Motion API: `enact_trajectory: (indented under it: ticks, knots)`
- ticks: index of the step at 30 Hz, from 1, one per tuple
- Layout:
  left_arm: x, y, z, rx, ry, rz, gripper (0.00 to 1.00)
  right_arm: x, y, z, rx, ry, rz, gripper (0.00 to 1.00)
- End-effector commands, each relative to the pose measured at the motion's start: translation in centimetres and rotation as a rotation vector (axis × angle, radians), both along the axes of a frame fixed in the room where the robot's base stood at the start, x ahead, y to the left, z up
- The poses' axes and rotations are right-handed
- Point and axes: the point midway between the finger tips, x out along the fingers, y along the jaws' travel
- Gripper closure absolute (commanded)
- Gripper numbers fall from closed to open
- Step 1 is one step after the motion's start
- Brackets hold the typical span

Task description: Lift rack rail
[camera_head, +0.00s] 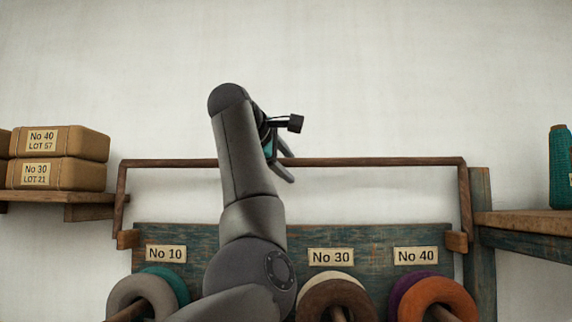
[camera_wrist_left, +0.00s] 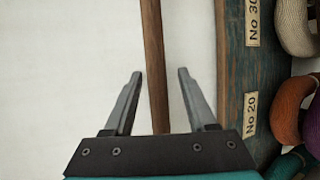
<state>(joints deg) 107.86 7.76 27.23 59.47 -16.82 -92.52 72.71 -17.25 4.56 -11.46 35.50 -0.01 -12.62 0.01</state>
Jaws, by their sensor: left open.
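The rack rail (camera_head: 380,162) is a thin dark wooden bar running level across the wall above the blue-green rack board (camera_head: 212,238). Its ends bend down to wooden blocks at both sides of the board. My left gripper (camera_head: 292,169) is open at the middle of the rail, with one finger above and one below its line. In the left wrist view the rail (camera_wrist_left: 152,60) runs between the two open fingers (camera_wrist_left: 160,73), closer to the left one and apart from both. I cannot tell how deep it sits between them. My right gripper is not in view.
Yarn rings, such as an orange one (camera_head: 462,295), hang on pegs below number labels. Wrapped packages (camera_head: 60,143) sit on a left shelf (camera_head: 88,212). A teal spool (camera_head: 560,180) stands on a right shelf (camera_head: 530,222). The wall above the rail is clear.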

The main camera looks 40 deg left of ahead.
Motion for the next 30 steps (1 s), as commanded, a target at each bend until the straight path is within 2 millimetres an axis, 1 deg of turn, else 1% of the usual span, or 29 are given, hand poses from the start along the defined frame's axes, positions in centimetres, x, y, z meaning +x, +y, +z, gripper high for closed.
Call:
enact_trajectory:
  ticks: [5, 8, 15, 18, 21, 25, 30]
  knots:
    - [-0.9, -0.1, 0.4, 0.001, -0.005, 0.001, 0.43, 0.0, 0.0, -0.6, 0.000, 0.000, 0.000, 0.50]
    - [-2.5, -0.3, 0.8, 0.002, -0.008, 0.002, 0.43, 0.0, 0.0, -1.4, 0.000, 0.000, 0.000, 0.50]
    - [-8.0, -1.1, 2.6, 0.001, -0.007, 0.001, 0.43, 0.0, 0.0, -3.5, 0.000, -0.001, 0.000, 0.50]
    - [-10.1, -1.3, 3.4, 0.001, -0.006, 0.001, 0.43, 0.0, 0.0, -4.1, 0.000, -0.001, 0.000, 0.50]
    - [-11.9, -1.6, 4.0, 0.001, -0.003, 0.000, 0.43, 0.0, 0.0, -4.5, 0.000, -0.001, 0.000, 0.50]
    - [-13.4, -1.8, 4.6, 0.000, -0.001, 0.000, 0.43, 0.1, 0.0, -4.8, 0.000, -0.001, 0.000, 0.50]
    - [-14.2, -1.9, 4.9, 0.000, 0.001, 0.000, 0.43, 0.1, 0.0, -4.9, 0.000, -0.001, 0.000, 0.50]
